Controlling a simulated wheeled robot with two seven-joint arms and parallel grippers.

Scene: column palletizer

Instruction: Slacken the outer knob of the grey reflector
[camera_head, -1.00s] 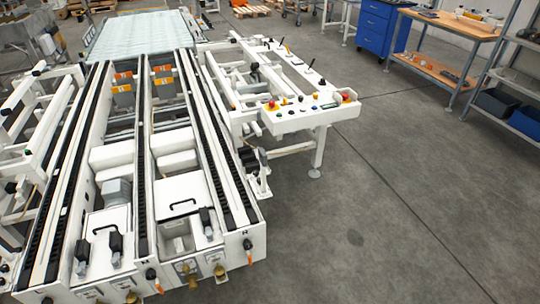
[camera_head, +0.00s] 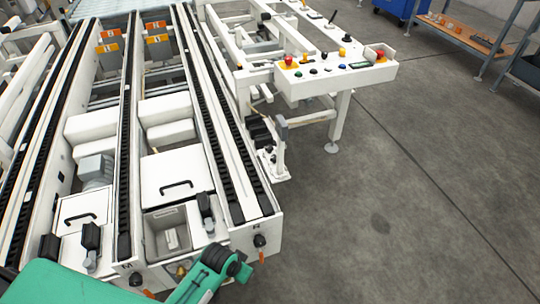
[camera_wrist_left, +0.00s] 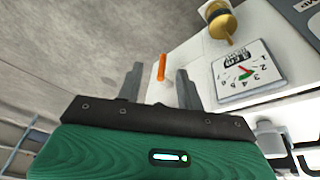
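A small grey upright plate (camera_head: 281,128), which looks like the grey reflector, stands on a low white bracket (camera_head: 277,172) beside the right conveyor rail. Small dark parts sit at its foot. They are too small to tell which is the outer knob. My left arm comes in green at the bottom of the head view; its fingers cannot be made out there. In the left wrist view my left gripper (camera_wrist_left: 158,82) is open, with nothing held. An orange handle (camera_wrist_left: 162,66) shows between and beyond its fingers. My right gripper is not in view.
A dial (camera_wrist_left: 246,73) and a brass-coloured part (camera_wrist_left: 222,24) show in the left wrist view. A control panel (camera_head: 335,78) stands beyond the bracket. The floor (camera_head: 400,210) to the right is clear.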

